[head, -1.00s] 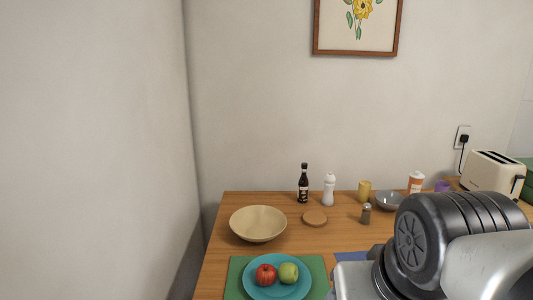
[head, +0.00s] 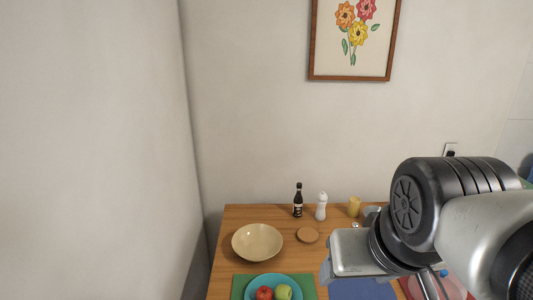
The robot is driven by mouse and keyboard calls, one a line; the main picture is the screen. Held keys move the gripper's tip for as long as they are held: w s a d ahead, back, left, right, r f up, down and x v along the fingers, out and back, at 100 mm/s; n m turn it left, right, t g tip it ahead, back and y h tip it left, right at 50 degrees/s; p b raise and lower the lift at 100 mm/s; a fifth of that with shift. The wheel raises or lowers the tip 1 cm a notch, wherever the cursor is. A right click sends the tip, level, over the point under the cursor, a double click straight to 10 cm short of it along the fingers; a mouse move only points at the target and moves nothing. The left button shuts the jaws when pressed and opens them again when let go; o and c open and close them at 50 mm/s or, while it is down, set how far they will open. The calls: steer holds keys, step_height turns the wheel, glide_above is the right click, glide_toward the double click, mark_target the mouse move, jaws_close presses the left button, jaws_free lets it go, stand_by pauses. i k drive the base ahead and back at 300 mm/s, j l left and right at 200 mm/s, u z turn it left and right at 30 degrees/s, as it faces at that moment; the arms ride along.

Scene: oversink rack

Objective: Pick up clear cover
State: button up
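At the lower right edge, partly behind my arm, a rounded, see-through-looking thing with a small blue spot on top (head: 446,277) shows over a red area. It may be the clear cover, but it is too hidden and small to be sure. My arm's dark joint and silver wrist part fill the right side above the table. My gripper (head: 338,268) is at most partly in view at the wrist. Its fingertips cannot be made out, and I see nothing held.
The wooden table holds a cream bowl (head: 257,243), a brown round coaster (head: 307,235), a dark bottle (head: 298,201), a white bottle (head: 321,207) and a yellow cup (head: 354,207). A teal plate (head: 253,282) with a red and a green apple lies on a green mat. A blue mat (head: 362,289) is under my wrist.

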mark_target(455, 291)
steer(key=k+l+z, duration=0.2)
steer(key=z, duration=0.3)
steer(key=k+l+z, duration=0.1)
steer(key=l+z, duration=0.2)
steer(key=z, duration=0.2)
steer(key=u, duration=1.5)
steer(key=l+z, duration=0.65)
steer(key=z, duration=0.25)
steer(key=i+l, duration=0.45)
steer(key=l, duration=0.2)
